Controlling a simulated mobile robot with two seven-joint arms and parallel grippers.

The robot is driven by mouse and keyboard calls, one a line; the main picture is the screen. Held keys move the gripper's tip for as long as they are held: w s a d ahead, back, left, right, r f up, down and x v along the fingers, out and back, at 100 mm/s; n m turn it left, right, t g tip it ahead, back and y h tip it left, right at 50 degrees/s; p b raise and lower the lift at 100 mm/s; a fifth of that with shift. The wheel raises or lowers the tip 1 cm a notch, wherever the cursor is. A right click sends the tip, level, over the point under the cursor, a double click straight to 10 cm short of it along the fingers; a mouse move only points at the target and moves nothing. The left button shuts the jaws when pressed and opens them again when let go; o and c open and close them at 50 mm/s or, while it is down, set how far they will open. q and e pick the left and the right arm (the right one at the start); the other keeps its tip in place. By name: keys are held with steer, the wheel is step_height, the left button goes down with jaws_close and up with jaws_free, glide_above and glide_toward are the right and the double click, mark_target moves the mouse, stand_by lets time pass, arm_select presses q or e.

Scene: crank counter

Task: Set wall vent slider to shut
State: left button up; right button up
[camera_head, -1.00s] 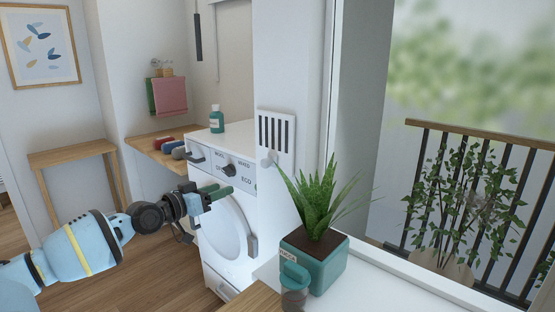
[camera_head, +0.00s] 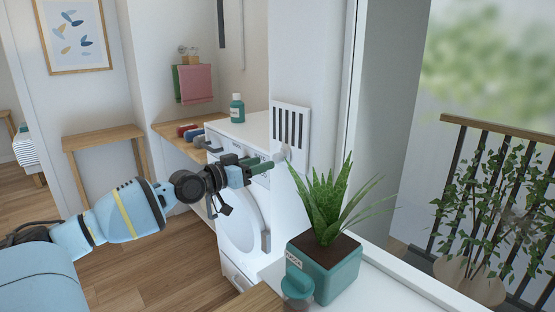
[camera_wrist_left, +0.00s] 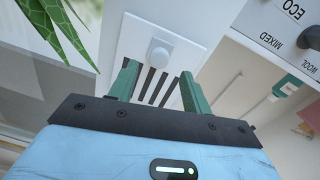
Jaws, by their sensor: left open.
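The wall vent (camera_head: 291,108) is a white plate with dark vertical slots, and it also shows in the wrist view (camera_wrist_left: 137,29). Its round pale slider knob (camera_head: 284,152) sits low on the plate in the head view, partly behind the fingertips. In the wrist view the knob (camera_wrist_left: 159,50) stands just beyond and between the fingertips. My left gripper (camera_head: 268,162) has green fingers and is open and empty close in front of the knob, with its fingers (camera_wrist_left: 158,70) spread either side of the slots. I cannot tell whether it touches. My right gripper is out of view.
A white washing machine (camera_head: 238,225) stands beside the vent wall, with a green bottle (camera_head: 237,109) on top. Floor at left is free.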

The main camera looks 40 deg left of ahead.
mark_target(275, 159)
arm_select(q)
steer(key=shift+w+d, duration=0.15)
steer(key=shift+w, duration=0.9)
steer(key=shift+w+d, duration=0.2)
steer(key=shift+w, duration=0.9)
steer(key=shift+w+d, duration=0.15)
steer(key=shift+w, duration=0.9)
jaws_close()
